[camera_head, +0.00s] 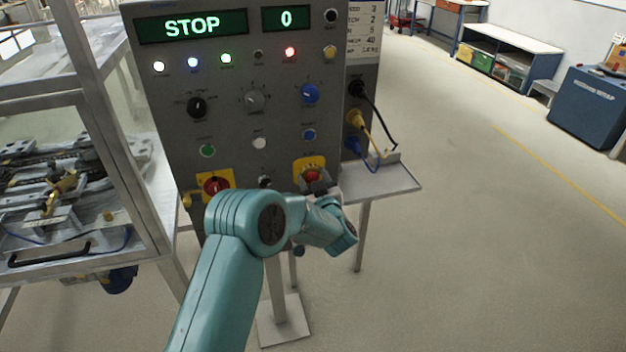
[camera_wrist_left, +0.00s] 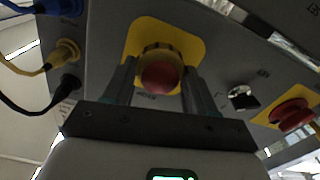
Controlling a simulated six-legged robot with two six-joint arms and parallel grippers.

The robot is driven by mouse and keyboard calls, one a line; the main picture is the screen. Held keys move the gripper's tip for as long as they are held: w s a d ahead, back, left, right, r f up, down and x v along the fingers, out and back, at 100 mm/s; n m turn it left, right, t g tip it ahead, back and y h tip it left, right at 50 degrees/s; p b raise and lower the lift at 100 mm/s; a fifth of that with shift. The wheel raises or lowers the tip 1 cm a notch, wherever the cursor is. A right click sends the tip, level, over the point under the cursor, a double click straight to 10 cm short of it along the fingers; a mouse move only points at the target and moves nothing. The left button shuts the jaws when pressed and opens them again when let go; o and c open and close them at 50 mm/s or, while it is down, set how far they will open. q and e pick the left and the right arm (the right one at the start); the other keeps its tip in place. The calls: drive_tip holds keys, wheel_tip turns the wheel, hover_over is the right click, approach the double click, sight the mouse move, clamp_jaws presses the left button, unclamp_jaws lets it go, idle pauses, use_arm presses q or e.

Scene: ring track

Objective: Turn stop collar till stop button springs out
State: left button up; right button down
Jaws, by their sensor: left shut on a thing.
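The red stop button (camera_head: 312,174) is on a yellow plate (camera_head: 304,163) low on the right of the grey control panel. In the wrist view the red button (camera_wrist_left: 160,77) faces me, with the ribbed brass-coloured stop collar (camera_wrist_left: 152,53) around its base. My left gripper (camera_head: 319,187) is at the button. Its two fingers (camera_wrist_left: 159,86) stand on either side of the collar and are shut on it. The gripper partly hides the collar in the head view. The display (camera_head: 192,26) reads STOP and the other display (camera_head: 286,18) reads 0. My right gripper is not in view.
A red rotary switch (camera_head: 215,187) on its own yellow plate is left of the button. Cables (camera_head: 372,125) plug into the panel's right side above a small metal shelf (camera_head: 385,180). A glazed machine frame (camera_head: 80,130) stands left. The floor at right is open.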

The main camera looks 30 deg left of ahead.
use_arm(q)
drive_tip(key=shift+f+m, duration=0.1)
drive_tip(key=shift+m, duration=0.8)
drive_tip(key=m, duration=0.2)
drive_tip(key=shift+m+b, duration=0.3)
drive_tip(key=m, duration=0.5)
drive_tip(key=shift+f+p, duration=0.1)
drive_tip(key=shift+p, duration=0.2)
drive_tip(key=o, duration=1)
drive_tip(key=shift+o, duration=0.2)
drive_tip(key=b+v, duration=0.3)
drive_tip(key=v, duration=1.3)
drive_tip(key=shift+s, duration=0.2)
